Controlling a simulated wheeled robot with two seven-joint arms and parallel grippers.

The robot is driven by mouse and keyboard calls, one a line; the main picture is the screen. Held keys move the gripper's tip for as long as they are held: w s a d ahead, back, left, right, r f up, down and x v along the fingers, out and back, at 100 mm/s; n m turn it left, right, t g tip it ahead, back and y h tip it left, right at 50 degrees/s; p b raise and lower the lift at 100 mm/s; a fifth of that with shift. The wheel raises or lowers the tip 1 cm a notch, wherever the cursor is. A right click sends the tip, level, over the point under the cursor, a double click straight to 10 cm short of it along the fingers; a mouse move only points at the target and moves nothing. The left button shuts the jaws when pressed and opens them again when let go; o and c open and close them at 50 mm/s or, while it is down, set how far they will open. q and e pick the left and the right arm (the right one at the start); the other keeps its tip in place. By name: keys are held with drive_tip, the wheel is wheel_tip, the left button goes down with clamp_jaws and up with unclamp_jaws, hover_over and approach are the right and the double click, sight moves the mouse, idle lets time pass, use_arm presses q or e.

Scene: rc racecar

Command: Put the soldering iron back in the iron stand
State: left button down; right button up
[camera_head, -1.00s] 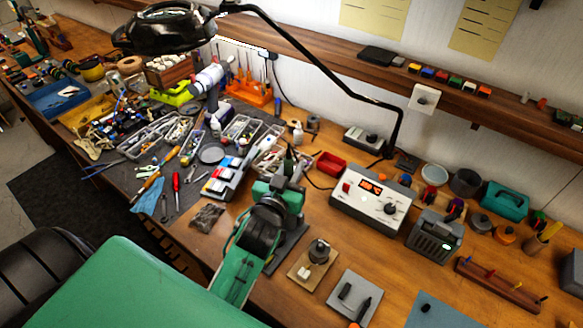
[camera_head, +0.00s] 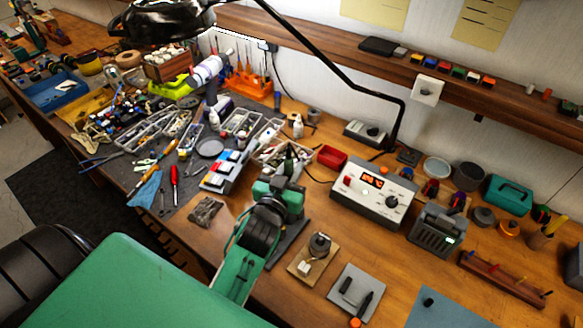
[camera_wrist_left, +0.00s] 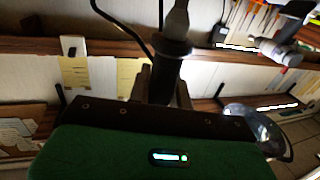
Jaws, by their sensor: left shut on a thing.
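My left gripper (camera_head: 287,180) is over the bench, left of the soldering station. In the left wrist view its fingers (camera_wrist_left: 162,88) are shut on a dark, round handle with a wide collar, which I take to be the soldering iron (camera_wrist_left: 168,60). A paler grey part extends past the collar, toward the top of that view. In the head view the gripper and arm hide most of the iron. A dark flat base (camera_head: 290,243) shows beside my arm; it may be the iron stand, but most of it is hidden. My right gripper is not in view.
The soldering station (camera_head: 373,192) with a lit display stands to the right. A wooden block with a dark knob (camera_head: 303,268) and a grey pad (camera_head: 348,300) lie in front. A multi-coloured rack (camera_head: 222,172) and parts trays are left. A lamp arm (camera_head: 335,75) crosses above.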

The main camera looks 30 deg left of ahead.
use_arm(q)
drive_tip(key=shift+f+b, duration=1.2)
drive_tip(key=shift+f, duration=0.65)
drive_tip(key=c, duration=0.8)
unclamp_jaws()
drive_tip(key=s+r+p, duration=0.2)
drive_tip(key=s, duration=0.5)
drive_tip(key=shift+d, duration=0.45)
drive_tip(key=shift+f, duration=0.15)
